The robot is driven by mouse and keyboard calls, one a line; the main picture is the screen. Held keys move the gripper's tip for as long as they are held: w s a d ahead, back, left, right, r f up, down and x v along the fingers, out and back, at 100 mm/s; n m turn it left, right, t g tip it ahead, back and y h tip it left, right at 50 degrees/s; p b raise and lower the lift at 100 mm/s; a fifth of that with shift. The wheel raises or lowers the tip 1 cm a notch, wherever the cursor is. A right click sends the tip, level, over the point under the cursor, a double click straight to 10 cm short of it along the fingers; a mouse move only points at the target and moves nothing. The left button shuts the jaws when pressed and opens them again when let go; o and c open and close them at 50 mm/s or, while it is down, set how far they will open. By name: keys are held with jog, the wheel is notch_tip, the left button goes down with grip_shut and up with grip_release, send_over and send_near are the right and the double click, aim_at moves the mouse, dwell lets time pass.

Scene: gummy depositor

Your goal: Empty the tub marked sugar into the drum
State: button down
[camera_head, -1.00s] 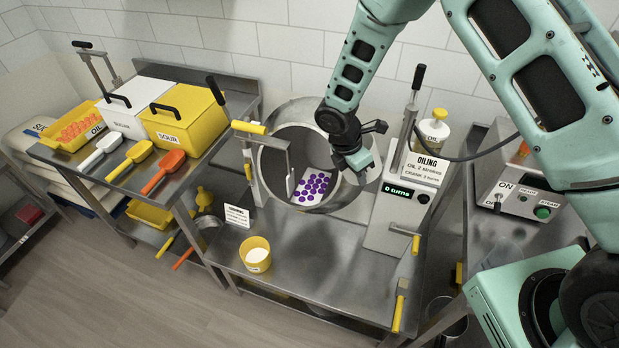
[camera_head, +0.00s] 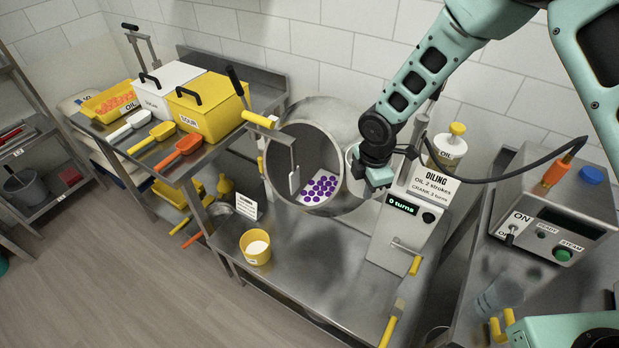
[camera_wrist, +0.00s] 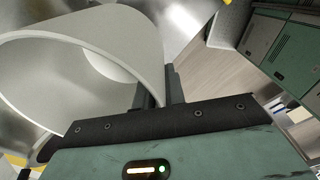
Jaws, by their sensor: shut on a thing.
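My gripper (camera_head: 376,180) is at the right rim of the steel drum (camera_head: 345,112). It is shut on a pale, whitish tub (camera_wrist: 150,48), shown large and tilted in the wrist view. The fingers grip its wall at the right. A lighter round patch shows inside; I cannot tell if it is bare bottom or contents. In the head view only a sliver of this tub (camera_head: 353,163) shows, left of my gripper. No label on it can be read. Purple gummies lie in a mass inside the drum (camera_head: 320,188).
A yellow tub (camera_head: 257,254) with white contents stands on the steel table (camera_head: 310,262). The oiling post (camera_head: 402,220) reads 0 turns, close right of my gripper. Left shelf holds bins and scoops. The table's front middle is clear.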

jog(key=shift+f, duration=0.1)
jog(key=shift+a, duration=0.15)
notch_tip(320, 180, up, 5)
jog(key=p, duration=0.3)
jog(key=shift+p, duration=0.4)
jog(key=s+d+b, duration=0.2)
jog(key=s+d, duration=0.1)
jog(key=s, duration=0.4)
jog(key=shift+s, duration=0.3)
dwell(0.5)
